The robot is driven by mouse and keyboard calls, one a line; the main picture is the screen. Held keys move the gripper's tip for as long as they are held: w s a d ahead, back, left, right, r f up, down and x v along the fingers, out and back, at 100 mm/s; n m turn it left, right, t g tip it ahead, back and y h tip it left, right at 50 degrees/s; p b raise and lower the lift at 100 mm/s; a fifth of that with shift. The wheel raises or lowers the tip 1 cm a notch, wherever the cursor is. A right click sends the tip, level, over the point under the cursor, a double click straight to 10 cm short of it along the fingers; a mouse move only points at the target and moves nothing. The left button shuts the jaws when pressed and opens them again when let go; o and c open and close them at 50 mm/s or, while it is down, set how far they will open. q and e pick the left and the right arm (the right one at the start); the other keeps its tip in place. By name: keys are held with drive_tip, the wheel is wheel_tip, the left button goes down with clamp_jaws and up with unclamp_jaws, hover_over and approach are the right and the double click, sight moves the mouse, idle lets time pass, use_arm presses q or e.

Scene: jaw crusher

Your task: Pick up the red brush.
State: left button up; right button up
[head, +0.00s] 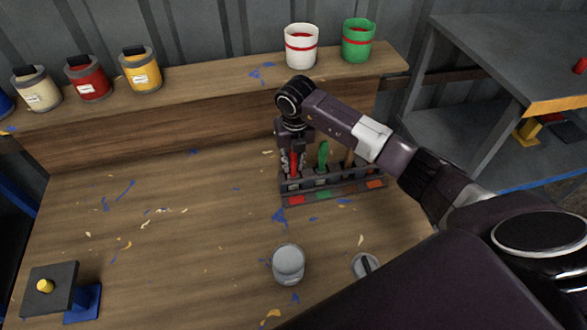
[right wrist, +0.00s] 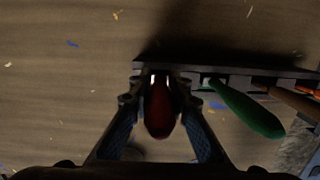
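The red brush (head: 295,162) stands handle up in the leftmost slot of a dark rack (head: 335,193) on the wooden table. My right gripper (head: 292,165) points down over it, with one finger on each side of the handle. In the right wrist view, the red handle (right wrist: 158,112) lies between the fingers of the right gripper (right wrist: 159,88), with a small gap visible on each side. The fingers look open, not closed on it. The brush's lower end is hidden in the rack. My left gripper is not in view.
A green-handled brush (head: 323,155) and a brown-handled one (head: 349,158) stand to the right in the same rack. A grey can (head: 288,263) and a small round lid (head: 366,265) are in front. Paint cans line the back shelf (head: 215,95). The table's left middle is clear except for paint specks.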

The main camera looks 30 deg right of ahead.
clamp_jaws()
drive_tip(key=shift+r, duration=0.55)
wheel_tip(320, 180, up, 13)
drive_tip(key=b, duration=0.4)
drive_tip(key=shift+r, duration=3)
